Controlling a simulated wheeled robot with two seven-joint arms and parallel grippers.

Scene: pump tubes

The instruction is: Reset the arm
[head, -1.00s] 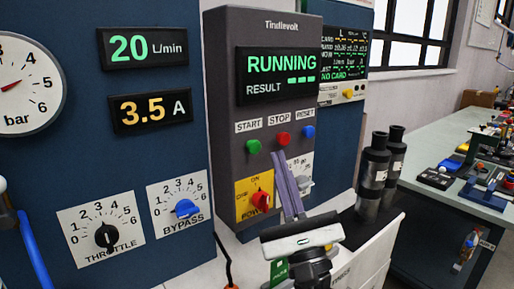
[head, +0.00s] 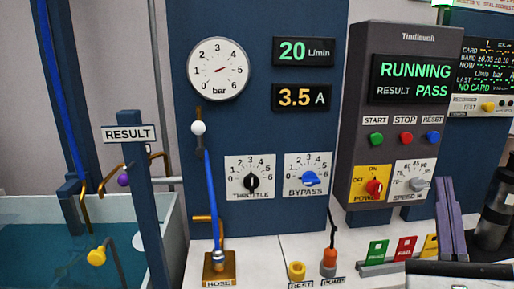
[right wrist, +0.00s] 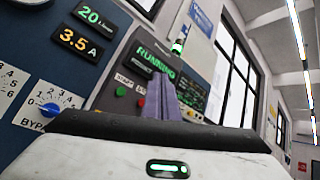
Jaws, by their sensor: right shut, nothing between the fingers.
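My right gripper (head: 444,186) is at the lower right of the head view, its two purple-grey fingers pointing up and pressed together with nothing between them. It also shows in the right wrist view (right wrist: 161,82). In the head view, its fingers overlap the area right of the dark control box (head: 388,125) and stand apart from the buttons. The box's screen (head: 412,80) reads RUNNING, RESULT PASS. Below it are the green START (head: 376,138), red STOP (head: 406,138) and blue RESET (head: 433,138) buttons. My left gripper is out of view.
The blue panel (head: 255,212) carries a bar gauge (head: 218,69), 20 L/min and 3.5 A displays, and throttle and bypass knobs. A water tank (head: 25,213) is at the left. Green, red and yellow cards (head: 404,249) stand near my gripper. A black cylinder (head: 494,212) is at the far right.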

